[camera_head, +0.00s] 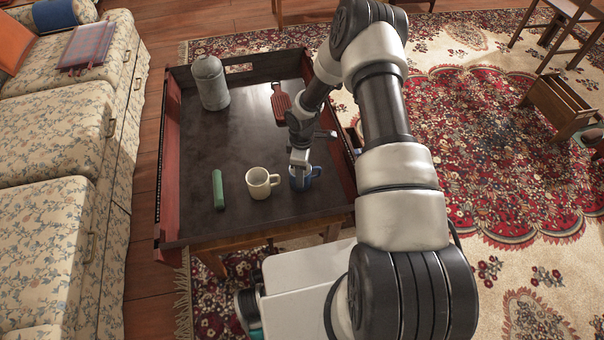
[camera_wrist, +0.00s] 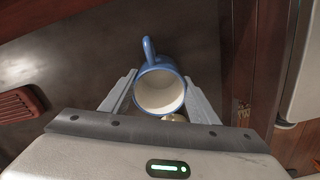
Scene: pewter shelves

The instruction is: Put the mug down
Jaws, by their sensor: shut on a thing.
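A blue mug with a white inside (camera_wrist: 160,92) is between the two fingers of my gripper (camera_wrist: 160,105) in the wrist view, its handle pointing away from the palm. My gripper is shut on it. In the head view the blue mug (camera_head: 304,181) shows at the near right part of the dark tray table (camera_head: 235,130), partly hidden by my gripper (camera_head: 300,165). Whether its base touches the surface cannot be told.
A cream mug (camera_head: 261,183) stands just left of the blue mug. A green stick-like object (camera_head: 218,190) is farther left. A grey canister (camera_head: 210,83) and a red-brown paddle (camera_head: 280,103) are farther back. The tray has raised red-brown sides. Its middle is clear.

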